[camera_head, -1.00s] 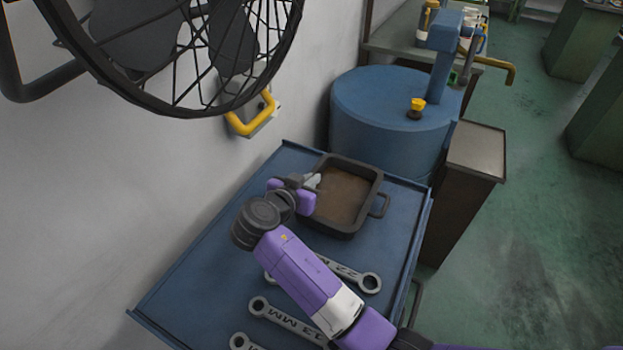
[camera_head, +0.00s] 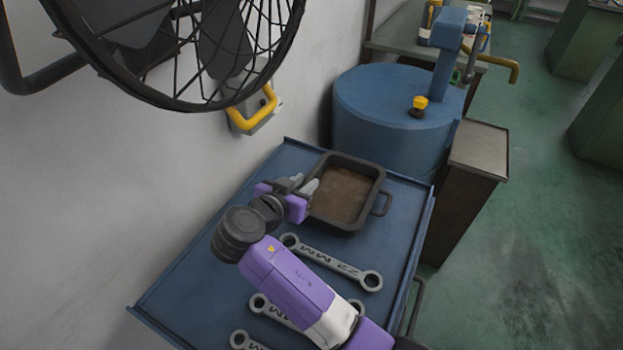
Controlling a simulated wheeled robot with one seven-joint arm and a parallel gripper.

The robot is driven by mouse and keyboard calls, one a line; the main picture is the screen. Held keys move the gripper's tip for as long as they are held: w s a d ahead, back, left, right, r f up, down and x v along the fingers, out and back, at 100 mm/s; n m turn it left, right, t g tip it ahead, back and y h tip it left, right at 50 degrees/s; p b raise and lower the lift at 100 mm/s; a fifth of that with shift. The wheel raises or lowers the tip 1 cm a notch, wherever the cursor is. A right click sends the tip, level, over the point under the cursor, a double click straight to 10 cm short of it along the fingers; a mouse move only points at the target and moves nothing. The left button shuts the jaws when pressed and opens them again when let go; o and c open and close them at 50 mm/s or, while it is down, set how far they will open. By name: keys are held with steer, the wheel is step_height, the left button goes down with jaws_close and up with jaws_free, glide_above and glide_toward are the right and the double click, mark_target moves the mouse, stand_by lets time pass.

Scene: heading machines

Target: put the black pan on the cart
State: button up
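The black pan (camera_head: 378,172) is a square dark pan with a brown inside and a loop handle on its right side. It rests on the far part of the blue cart top (camera_head: 215,250). My gripper (camera_head: 308,187) is at the pan's left side, with its grey fingertips apart from each other beside the rim. The pan's left handle is hidden by the gripper, and I see nothing held between the fingers. My purple arm reaches in from the lower right over the cart.
Several large wrenches (camera_head: 335,262) lie on the near part of the cart. A blue drum (camera_head: 385,115) and a brown cabinet (camera_head: 475,165) stand behind and right of the cart. A black fan (camera_head: 200,50) hangs from the wall at upper left.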

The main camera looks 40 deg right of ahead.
steer(key=v, duration=0.7)
steer(key=shift+b, duration=0.3)
steer(key=shift+r, duration=0.15)
